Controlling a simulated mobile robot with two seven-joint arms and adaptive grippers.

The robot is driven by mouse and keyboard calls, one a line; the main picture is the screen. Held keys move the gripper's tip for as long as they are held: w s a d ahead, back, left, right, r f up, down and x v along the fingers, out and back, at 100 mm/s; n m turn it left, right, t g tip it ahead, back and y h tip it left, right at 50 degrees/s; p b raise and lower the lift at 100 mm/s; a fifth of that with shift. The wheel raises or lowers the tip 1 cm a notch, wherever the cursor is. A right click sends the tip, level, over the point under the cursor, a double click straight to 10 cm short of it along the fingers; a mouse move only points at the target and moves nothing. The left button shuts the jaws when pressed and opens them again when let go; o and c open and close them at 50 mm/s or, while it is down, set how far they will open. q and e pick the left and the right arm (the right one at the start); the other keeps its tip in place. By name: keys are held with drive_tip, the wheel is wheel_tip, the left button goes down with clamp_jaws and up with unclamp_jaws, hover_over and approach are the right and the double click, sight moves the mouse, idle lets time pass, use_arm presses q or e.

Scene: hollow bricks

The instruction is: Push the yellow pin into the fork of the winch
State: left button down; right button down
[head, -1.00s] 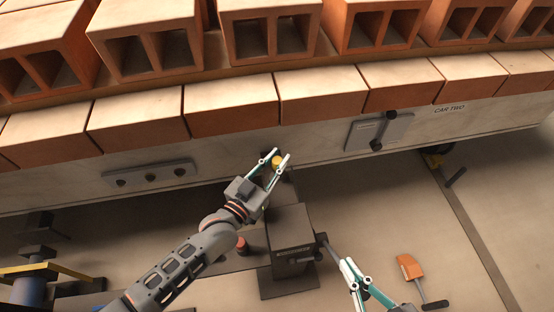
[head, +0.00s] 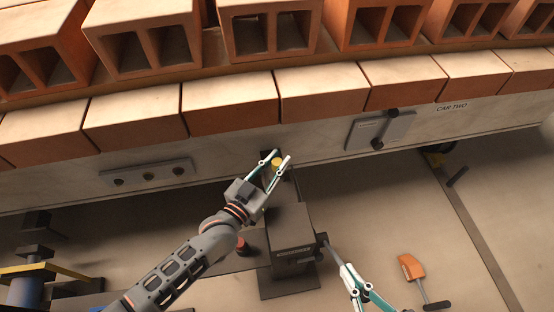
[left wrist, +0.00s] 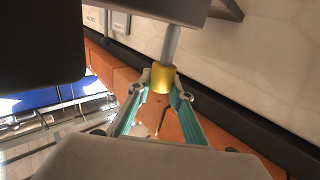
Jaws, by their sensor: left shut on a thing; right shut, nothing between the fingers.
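In the left wrist view my left gripper (left wrist: 164,92) is shut on the pin's yellow head (left wrist: 162,80). The pin's grey shank runs up to a dark block (left wrist: 160,8), where its end is hidden. The winch (head: 292,238) is a dark box below and right of the pin. Its fork cannot be made out clearly. My right gripper (head: 346,268) is shut and empty at the lower right, beside the rod at the winch's side.
Hollow orange bricks (head: 262,38) stand in rows above the beam (head: 330,140). A plate with two black knobs (head: 380,130) and one with several holes (head: 150,173) are on the beam. An orange-bladed tool (head: 412,268) lies on the floor at the right.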

use_arm(q)
drive_tip(key=shift+f+b, duration=0.35)
drive_tip(key=shift+f, duration=0.25)
use_arm(e)
drive_tip(key=shift+s+f, duration=0.4)
drive_tip(key=shift+f, duration=0.4)
